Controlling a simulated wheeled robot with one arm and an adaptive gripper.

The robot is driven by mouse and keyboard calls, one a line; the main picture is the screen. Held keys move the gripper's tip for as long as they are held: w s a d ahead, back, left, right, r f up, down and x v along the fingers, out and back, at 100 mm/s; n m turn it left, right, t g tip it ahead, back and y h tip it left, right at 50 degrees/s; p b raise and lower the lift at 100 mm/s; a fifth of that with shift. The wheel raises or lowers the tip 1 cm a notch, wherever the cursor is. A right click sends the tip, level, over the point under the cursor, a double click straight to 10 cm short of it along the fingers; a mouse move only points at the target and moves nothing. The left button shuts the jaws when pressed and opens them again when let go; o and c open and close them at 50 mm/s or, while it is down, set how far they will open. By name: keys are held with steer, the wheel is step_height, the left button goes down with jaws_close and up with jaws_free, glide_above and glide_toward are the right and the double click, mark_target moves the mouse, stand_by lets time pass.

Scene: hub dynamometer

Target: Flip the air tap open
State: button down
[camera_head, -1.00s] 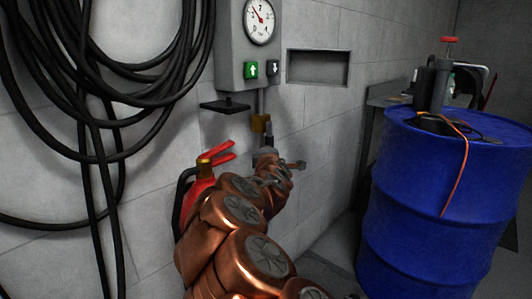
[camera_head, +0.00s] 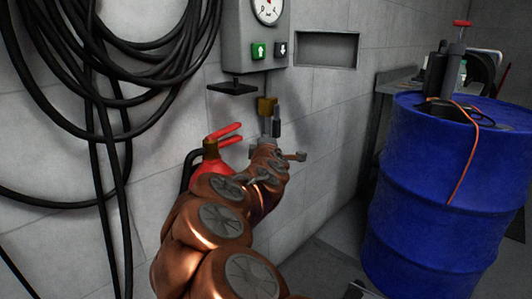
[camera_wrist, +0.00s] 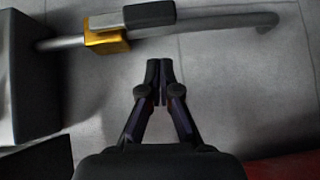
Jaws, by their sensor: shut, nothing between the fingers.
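The air tap has a brass body (camera_head: 267,106) on a grey pipe below the gauge box. In the wrist view the brass body (camera_wrist: 107,43) shows at upper left. Its lever with a dark grip (camera_wrist: 150,14) lies along the pipe, and the grip (camera_head: 276,128) points down in the head view. My gripper (camera_wrist: 159,75) is shut and empty, its tips together just below the pipe in the wrist picture, with a visible gap in the picture between them and the grip. In the head view my arm hides the fingers.
The gauge box (camera_head: 253,40) carries a green up-arrow and a dark down-arrow button, with a dark shelf-like plate (camera_head: 232,88) below it. A red extinguisher (camera_head: 210,165) stands close left of my arm. Black hoses (camera_head: 100,100) hang left. A blue drum (camera_head: 430,190) stands right.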

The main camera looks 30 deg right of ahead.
steer(key=v, duration=0.8)
steer(key=shift+f+p, duration=0.25)
steer(key=shift+p, duration=0.2)
steer(key=shift+a, duration=0.1)
steer(key=s+d+r+m+g+p, duration=0.1)
steer(key=s+r+m+g+p, duration=0.25)
steer(key=s+p, duration=0.3)
steer(key=s+d+r+m+g+p, duration=0.1)
steer(key=s+r+m+g+p, duration=0.1)
steer(key=s+m+g+p, duration=0.45)
steer(key=s+a+r+m+g+y+p, duration=0.1)
steer(key=s+a+r+g+y+p, duration=0.2)
steer(key=s+a+p, duration=0.6)
steer(key=s+a+r+g+y+p, duration=0.4)
steer(key=s+a+r+p, duration=0.4)
steer(key=s, duration=1)
steer(key=a+y+p, duration=0.1)
steer(key=a+p, duration=0.1)
steer(key=p, duration=0.2)
steer(key=shift+s+a+r+m, duration=0.25)
steer(key=shift+a+m, duration=0.1)
steer(key=shift+m, duration=0.05)
